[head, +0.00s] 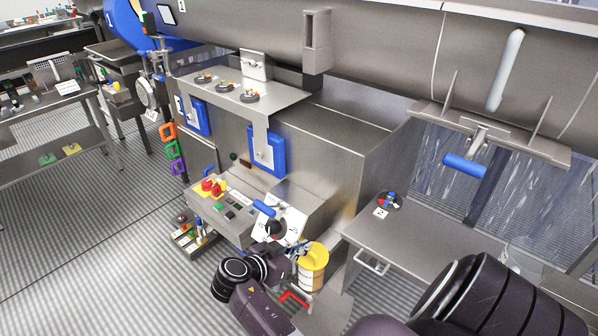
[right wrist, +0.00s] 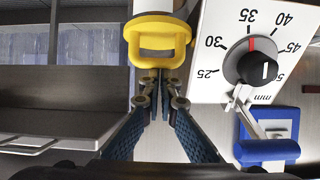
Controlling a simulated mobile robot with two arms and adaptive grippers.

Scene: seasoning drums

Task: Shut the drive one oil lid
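A yellow oil lid (head: 314,255) tops a small pale cup with a yellow lower part, in front of the dial at the machine's front. In the right wrist view the yellow lid part (right wrist: 152,27) shows as a thick loop just beyond my fingertips. I cannot tell whether it sits fully closed. My right gripper (head: 291,252) is close beside the lid, on its left in the head view. In the right wrist view its fingers (right wrist: 160,85) are brought together with nothing seen between them. Whether the tips touch the lid is unclear. My left gripper is not in view.
A white dial plate (right wrist: 240,50) with a black knob and blue lever is close to my right gripper. A control panel (head: 226,205) with red buttons lies to the left. A steel shelf (head: 425,238) stands to the right. Striped floor is open at left.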

